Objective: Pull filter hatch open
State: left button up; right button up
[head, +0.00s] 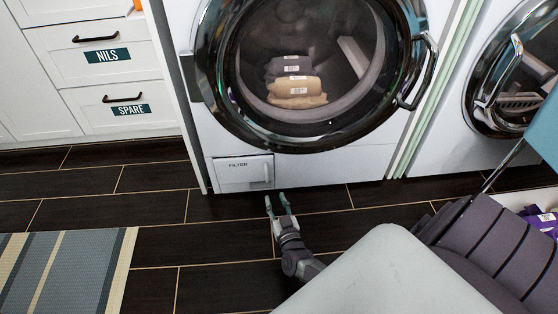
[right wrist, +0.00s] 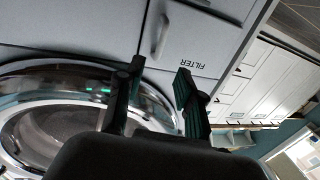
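The filter hatch (head: 238,176) is a white panel marked FILTER at the lower left of the washing machine's front, and it looks closed. Its upright handle (head: 267,171) is at the panel's right side. In the right wrist view the hatch (right wrist: 195,42) appears upside down, with the grey handle (right wrist: 160,36) beyond the fingertips. My right gripper (head: 276,199) is just below the handle in the head view, with its fingers apart and nothing between them. The fingers also show in the right wrist view (right wrist: 158,72), apart from the handle. My left gripper is not in view.
The round washer door (head: 312,139) is above the hatch, with folded cloths behind its glass. White drawers (head: 108,62) stand to the left. A second machine (head: 440,150) is at the right. A striped rug (head: 65,270) lies at lower left. The dark floor (head: 215,240) before the hatch is clear.

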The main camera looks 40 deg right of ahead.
jog(key=s+a+r+n+g+y+p, duration=0.3)
jog(key=s+a+p, duration=0.4)
jog(key=s+p, duration=0.4)
jog(key=g+y+p, duration=0.1)
jog(key=y+p, duration=0.1)
jog(key=p, duration=0.4)
jog(key=shift+a+n+g+p, duration=0.15)
jog(key=shift+n+g+p, duration=0.15)
jog(key=shift+n, duration=0.1)
